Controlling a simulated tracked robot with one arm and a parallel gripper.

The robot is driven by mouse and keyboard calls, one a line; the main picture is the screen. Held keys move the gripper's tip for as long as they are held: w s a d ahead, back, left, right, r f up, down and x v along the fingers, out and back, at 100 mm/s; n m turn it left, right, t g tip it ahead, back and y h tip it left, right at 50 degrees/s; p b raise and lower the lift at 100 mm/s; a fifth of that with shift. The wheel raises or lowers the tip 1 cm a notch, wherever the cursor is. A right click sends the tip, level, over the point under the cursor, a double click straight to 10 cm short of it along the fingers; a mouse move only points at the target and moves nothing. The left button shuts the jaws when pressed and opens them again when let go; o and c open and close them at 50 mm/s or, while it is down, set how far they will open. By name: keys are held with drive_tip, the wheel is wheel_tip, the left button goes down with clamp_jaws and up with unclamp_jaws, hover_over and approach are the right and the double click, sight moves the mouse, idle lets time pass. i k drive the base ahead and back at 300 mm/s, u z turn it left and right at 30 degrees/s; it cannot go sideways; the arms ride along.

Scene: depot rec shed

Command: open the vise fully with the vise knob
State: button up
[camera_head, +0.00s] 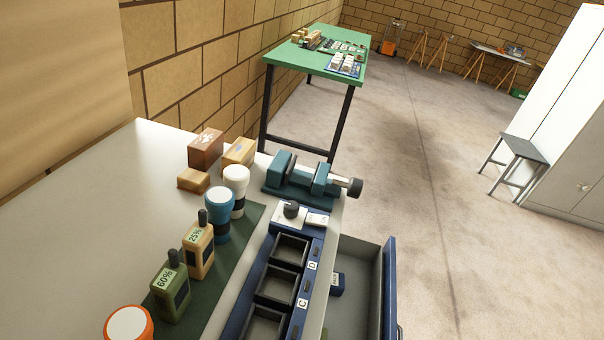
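The vise (303,177) is teal and sits at the far right corner of the white bench top. Its dark round knob (355,187) is on the right end of a light metal screw, sticking out past the bench edge. A gap shows between the vise jaws, but I cannot tell how wide it is compared with its full travel. Nothing is visibly held in the jaws. My gripper is not in this view.
Bottles and jars (199,244) stand on a green mat left of a blue tray (238,318) with compartments. Wooden blocks (206,149) sit behind. An open drawer (389,285) juts out at the right.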

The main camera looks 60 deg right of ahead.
sight(355, 187)
drive_tip(key=u, duration=0.95)
drive_tip(key=k, duration=1.3)
drive_tip(key=z, duration=1.5)
drive_tip(key=i, duration=1)
drive_tip(key=u, duration=0.1)
